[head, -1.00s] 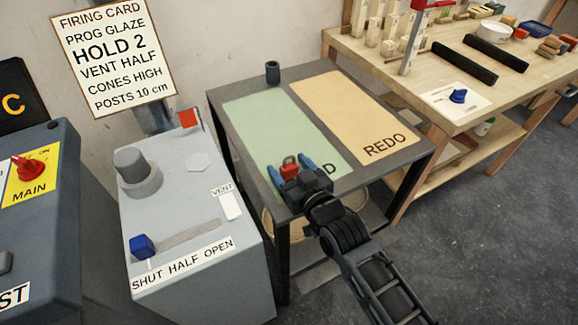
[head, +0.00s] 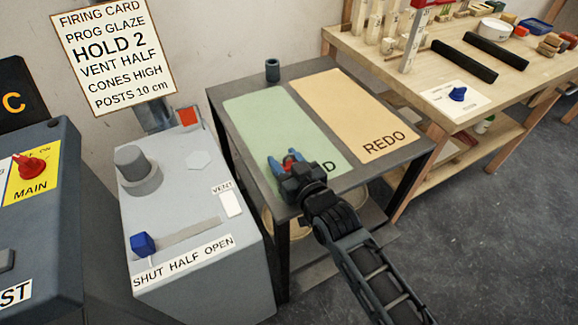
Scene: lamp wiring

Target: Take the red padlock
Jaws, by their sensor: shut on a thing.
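The red padlock (head: 291,157) is at the near end of the green mat (head: 256,110) on the dark table. Only a small red part of it shows between the blue fingers of my gripper (head: 286,162). My gripper is shut on the padlock, with one finger on each side. The gripper body hides the lower part of the padlock, so I cannot tell whether it touches the mat.
An orange mat marked REDO (head: 345,105) lies right of the green one. A small dark cup (head: 272,70) stands at the table's back. A grey control box (head: 180,215) with a blue slider knob (head: 143,244) stands left. A wooden workbench (head: 420,75) holds several items.

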